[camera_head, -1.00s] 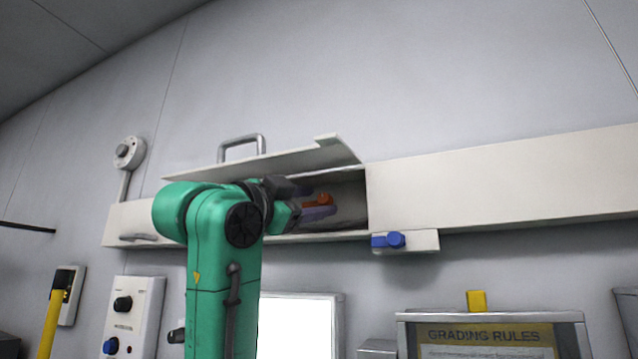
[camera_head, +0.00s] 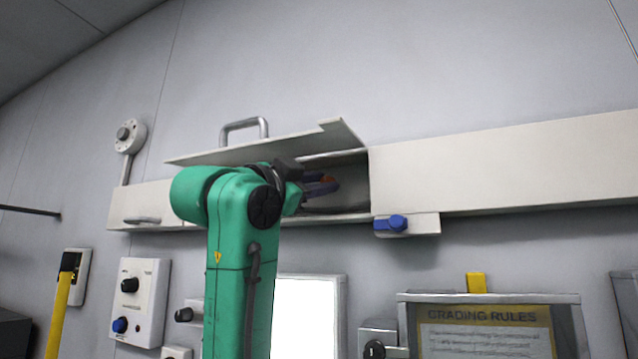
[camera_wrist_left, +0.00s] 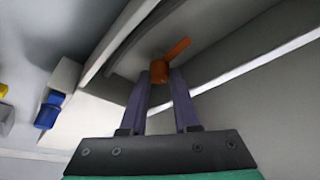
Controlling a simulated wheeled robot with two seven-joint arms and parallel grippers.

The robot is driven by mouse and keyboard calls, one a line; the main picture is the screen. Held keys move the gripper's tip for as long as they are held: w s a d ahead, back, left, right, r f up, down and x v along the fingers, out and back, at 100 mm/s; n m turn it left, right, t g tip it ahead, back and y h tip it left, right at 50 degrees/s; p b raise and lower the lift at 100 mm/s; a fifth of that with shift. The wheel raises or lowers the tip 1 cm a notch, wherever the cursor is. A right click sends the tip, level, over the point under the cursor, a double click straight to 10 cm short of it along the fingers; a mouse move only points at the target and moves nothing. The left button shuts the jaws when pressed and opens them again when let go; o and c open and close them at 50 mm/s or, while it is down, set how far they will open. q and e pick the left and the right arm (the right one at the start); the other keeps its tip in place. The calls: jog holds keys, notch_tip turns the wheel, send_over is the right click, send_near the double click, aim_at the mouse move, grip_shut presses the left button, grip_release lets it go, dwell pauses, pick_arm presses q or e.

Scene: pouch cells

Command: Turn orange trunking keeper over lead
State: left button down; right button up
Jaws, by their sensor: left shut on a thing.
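The orange trunking keeper (camera_head: 328,180) sits inside the open section of the wall trunking (camera_head: 480,175). In the left wrist view the keeper (camera_wrist_left: 160,70) shows a round hub with a flat arm pointing up and to the right. My left gripper (camera_head: 322,186) reaches into the opening, and its purple-grey fingers are shut on the keeper's hub, as the left wrist view (camera_wrist_left: 160,84) also shows. A dark lead (camera_wrist_left: 122,62) seems to run along the trunking near the keeper; whether the keeper's arm crosses it I cannot tell. My right gripper is not in view.
The hinged trunking lid (camera_head: 270,146) with a grey handle (camera_head: 243,128) stands raised above my left arm. A blue knob (camera_head: 397,223) on a white block sits below the trunking. A grading rules board (camera_head: 487,330) and a control box (camera_head: 140,300) are lower down.

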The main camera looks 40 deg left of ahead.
pick_arm(q)
jog(key=n+y, duration=0.2)
jog(key=n, duration=0.2)
jog(key=n+y+b, duration=0.1)
jog(key=n+y, duration=0.1)
jog(key=n, duration=0.3)
jog(key=n+y+b, duration=0.1)
jog(key=n+y, duration=0.2)
jog(key=n, duration=0.2)
jog(key=shift+w+d+g, duration=0.1)
jog(key=shift+d+g, duration=0.25)
jog(key=shift+g, duration=0.05)
jog(key=n+g+y, duration=0.1)
jog(key=n+y, duration=0.1)
jog(key=n, duration=0.2)
jog(key=shift+d+r, duration=0.1)
jog(key=shift+r, duration=0.05)
jog(key=shift+n+g+y+p, duration=0.35)
jog(key=shift+n+g+p, duration=0.2)
jog(key=shift+n, duration=0.95)
jog(key=shift+n+g+y+p, duration=0.4)
jog(key=shift+n+g, duration=0.15)
jog(key=shift+n, duration=0.95)
jog(key=c, duration=0.6)
grip_release()
jog(key=shift+w, duration=0.1)
jog(key=shift+c, duration=0.2)
jog(key=shift+w, duration=0.15)
